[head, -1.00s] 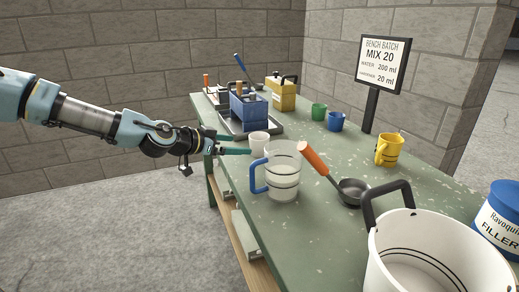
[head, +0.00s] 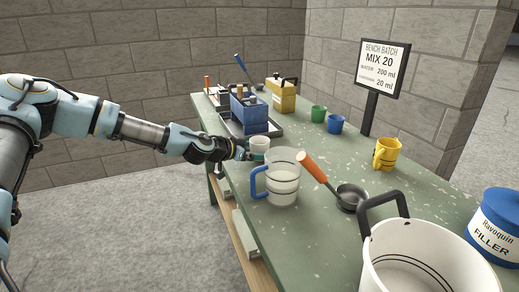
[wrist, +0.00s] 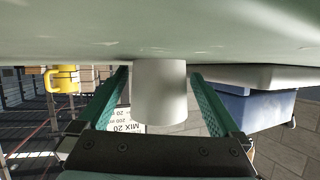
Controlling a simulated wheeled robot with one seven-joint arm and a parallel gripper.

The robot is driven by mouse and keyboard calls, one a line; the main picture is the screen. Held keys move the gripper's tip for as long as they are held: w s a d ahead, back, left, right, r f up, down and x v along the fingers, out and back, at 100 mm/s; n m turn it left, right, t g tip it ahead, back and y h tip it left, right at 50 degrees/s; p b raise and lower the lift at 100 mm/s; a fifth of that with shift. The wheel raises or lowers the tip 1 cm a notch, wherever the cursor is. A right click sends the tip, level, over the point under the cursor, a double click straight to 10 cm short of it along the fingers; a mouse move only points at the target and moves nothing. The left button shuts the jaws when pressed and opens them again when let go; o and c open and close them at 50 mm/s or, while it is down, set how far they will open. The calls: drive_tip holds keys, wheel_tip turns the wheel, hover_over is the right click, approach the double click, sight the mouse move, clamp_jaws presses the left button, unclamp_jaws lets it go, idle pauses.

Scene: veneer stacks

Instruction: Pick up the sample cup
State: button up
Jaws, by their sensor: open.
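The sample cup, taken to be the small plain white cup (head: 259,144), stands upright on the green bench between the clear jug and the blue caddy. In the wrist view the white cup (wrist: 160,92) is between the two green fingers, with a visible gap on each side. My gripper (head: 250,153) is at the cup, low over the bench's near edge. It is open, and the fingers (wrist: 160,76) reach along both sides of the cup without visibly touching it. In the head view the cup's lower part is partly hidden by the fingers.
A clear jug (head: 284,180) with a blue handle stands close in front of the cup. The blue caddy (head: 248,112) stands on a tray behind it. A ladle (head: 350,197), a yellow mug (head: 386,153) and a large white bucket (head: 400,232) are to the right.

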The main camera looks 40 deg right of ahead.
drive_tip(key=c, duration=1.4)
drive_tip(key=shift+r, duration=0.2)
